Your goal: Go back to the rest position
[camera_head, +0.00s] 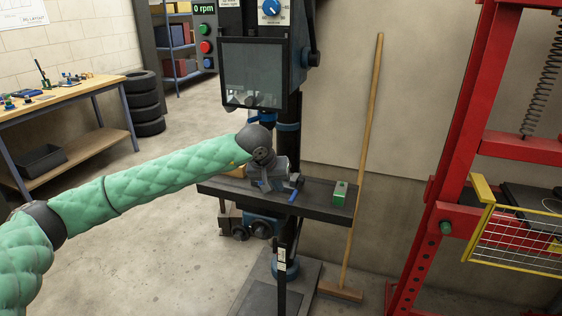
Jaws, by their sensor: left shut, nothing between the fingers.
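My left arm, in a green quilted sleeve, reaches in from the left to the drill press. My left gripper (277,181) is at the arm's end, just over the drill press table (328,212). It is shut with nothing held. The fingertips are small and hard to make out against the dark parts there. My right gripper is out of view.
A green block (340,193) sits on the table's right end. The press guard (252,72) hangs above my wrist. A broom (362,165) leans on the wall, and a red press frame (455,160) stands right. A workbench (70,95) and stacked tires (145,104) are at left.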

